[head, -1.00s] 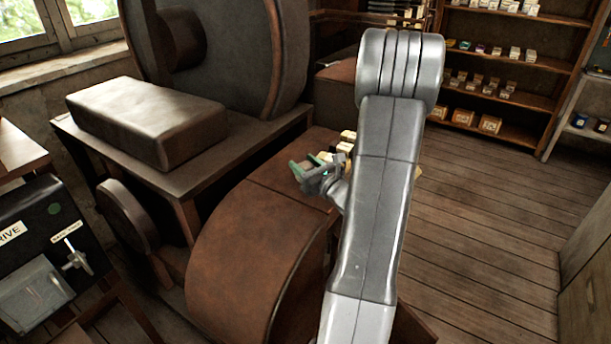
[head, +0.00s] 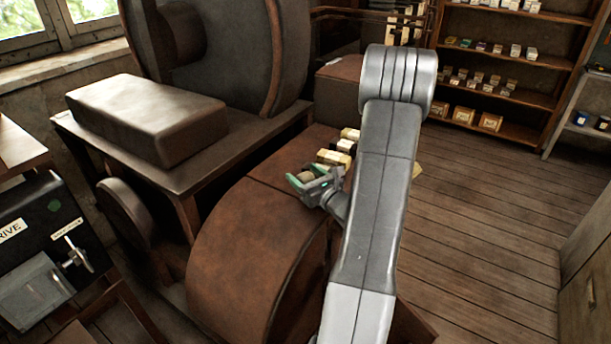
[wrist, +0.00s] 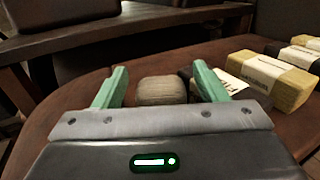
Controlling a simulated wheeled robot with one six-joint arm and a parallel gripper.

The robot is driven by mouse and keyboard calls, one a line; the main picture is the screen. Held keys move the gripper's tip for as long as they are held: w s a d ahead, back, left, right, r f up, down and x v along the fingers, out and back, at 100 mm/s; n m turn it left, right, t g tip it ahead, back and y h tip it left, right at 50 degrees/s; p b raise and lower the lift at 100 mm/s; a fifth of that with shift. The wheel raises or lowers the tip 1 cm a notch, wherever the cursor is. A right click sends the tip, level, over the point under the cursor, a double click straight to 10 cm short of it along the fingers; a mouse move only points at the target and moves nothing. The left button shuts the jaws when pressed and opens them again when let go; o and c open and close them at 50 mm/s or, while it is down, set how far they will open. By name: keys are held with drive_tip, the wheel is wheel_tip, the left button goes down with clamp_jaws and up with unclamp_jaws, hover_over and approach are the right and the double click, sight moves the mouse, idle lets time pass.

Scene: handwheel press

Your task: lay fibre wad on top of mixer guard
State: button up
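The fibre wad, a small rounded grey-brown block (wrist: 162,90), sits just ahead of my gripper in the wrist view, on or just above the brown surface. It also shows as a tan lump in the head view (head: 305,176). My gripper (wrist: 160,86) has its green fingers spread on either side of the wad, with a visible gap at each side. The gripper also shows in the head view (head: 308,181), at the back of the brown top. What I take for the mixer guard is the large curved rust-brown cover (head: 245,250), in front of and below the gripper.
Open wooden floor (head: 490,230) lies at right.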

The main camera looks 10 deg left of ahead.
drive_tip(key=shift+r, duration=0.15)
drive_tip(key=b+v, duration=0.2)
drive_tip(key=v, duration=1)
